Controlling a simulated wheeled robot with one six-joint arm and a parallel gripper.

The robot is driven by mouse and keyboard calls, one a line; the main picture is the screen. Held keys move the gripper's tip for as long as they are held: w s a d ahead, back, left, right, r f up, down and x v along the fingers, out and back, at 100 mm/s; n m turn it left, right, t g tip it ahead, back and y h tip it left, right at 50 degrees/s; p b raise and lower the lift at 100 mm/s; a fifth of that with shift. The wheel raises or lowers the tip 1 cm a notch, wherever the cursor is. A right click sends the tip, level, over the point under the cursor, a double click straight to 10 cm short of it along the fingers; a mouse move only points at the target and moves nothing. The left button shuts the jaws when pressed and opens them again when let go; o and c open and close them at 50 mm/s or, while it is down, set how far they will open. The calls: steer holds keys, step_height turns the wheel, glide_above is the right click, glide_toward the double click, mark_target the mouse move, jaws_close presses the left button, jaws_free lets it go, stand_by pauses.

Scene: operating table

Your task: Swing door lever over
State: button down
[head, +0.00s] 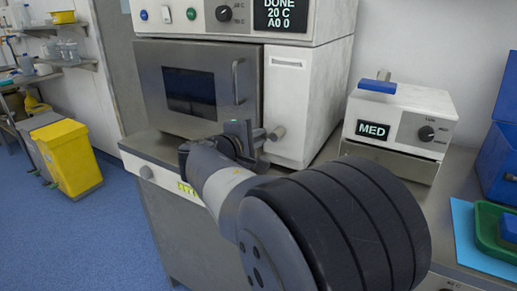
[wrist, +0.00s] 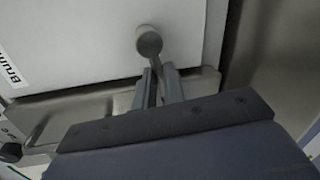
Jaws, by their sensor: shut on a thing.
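The door lever (head: 277,133) is a grey metal lever with a round hub, on the lower front of the white-and-steel cabinet, right of the oven-like door (head: 190,88). My gripper (head: 245,138) is at the lever, in front of the cabinet. In the wrist view the lever's round hub (wrist: 148,42) shows on the pale panel, and its arm runs down between the two fingers of my gripper (wrist: 160,88). The fingers are shut on the lever's arm. The held part of the lever is partly hidden by the fingers. The door looks closed.
A vertical bar handle (head: 238,82) stands on the door close above my gripper. A white box marked MED (head: 400,118) with a blue-handled part on top stands to the right. A green tray (head: 490,228) and blue bins (head: 498,150) are at the far right.

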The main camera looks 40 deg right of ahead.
steer(key=shift+r+m, duration=0.15)
steer(key=shift+m, duration=0.15)
stand_by(0.4)
steer(key=c, duration=1.5)
jaws_free()
steer(key=v, duration=1)
steer(key=shift+s+a, duration=0.2)
steer(key=shift+a, duration=0.15)
steer(key=shift+d, duration=0.1)
steer(key=x, duration=1)
steer(key=shift+w+d, duration=0.2)
steer(key=shift+d, duration=0.05)
